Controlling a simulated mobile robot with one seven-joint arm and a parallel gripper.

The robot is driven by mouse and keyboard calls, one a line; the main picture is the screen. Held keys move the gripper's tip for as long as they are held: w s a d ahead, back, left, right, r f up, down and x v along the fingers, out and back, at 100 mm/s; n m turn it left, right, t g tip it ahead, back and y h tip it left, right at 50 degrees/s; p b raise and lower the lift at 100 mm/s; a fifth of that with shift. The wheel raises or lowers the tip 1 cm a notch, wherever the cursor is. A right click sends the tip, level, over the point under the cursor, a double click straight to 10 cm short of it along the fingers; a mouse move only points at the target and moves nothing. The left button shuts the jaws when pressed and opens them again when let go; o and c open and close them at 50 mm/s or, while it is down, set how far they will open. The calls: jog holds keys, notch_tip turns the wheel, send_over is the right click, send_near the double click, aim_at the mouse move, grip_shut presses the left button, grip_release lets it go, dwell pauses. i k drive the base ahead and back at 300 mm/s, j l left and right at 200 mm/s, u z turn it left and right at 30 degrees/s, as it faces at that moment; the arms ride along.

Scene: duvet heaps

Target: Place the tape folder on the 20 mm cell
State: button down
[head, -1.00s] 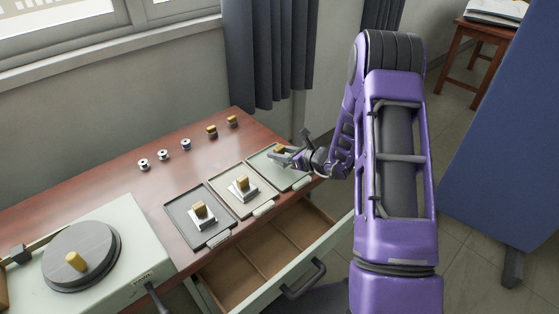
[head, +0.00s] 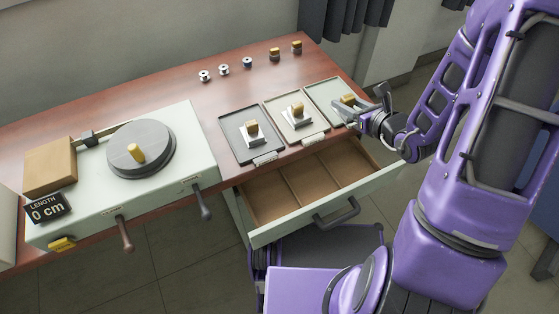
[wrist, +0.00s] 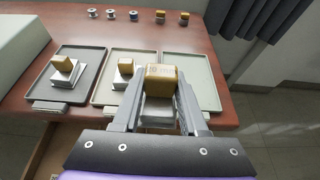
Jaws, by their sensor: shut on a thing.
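My gripper (head: 366,106) is shut on a tape folder, a small metal block with a wooden knob (head: 348,99). In the wrist view the folder (wrist: 158,108) sits between both fingers (wrist: 160,84). It appears over the front part of the pale green tray (head: 322,92); whether it touches the tray cannot be told. The bare surface of this tray (wrist: 200,88) shows to the right in the wrist view. A beige tray (head: 283,116) and a dark tray (head: 237,140) each hold a similar folder (head: 296,113), (head: 252,133). The tray labels are too small to read, so the 20 mm cell cannot be told.
Small spools (head: 225,69) and two wooden-topped pieces (head: 275,54) stand at the back of the table. A pale machine (head: 180,195) with a round grey disc (head: 141,148) and levers fills the left. An open, empty drawer (head: 305,190) juts out below the trays.

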aim_at(274, 206)
jog(key=l+u, duration=0.35)
jog(key=k+l+u, duration=0.15)
jog(key=l+u, duration=0.2)
jog(key=k+l+u, duration=0.1)
jog(key=l+u, duration=0.25)
jog(key=j, duration=0.1)
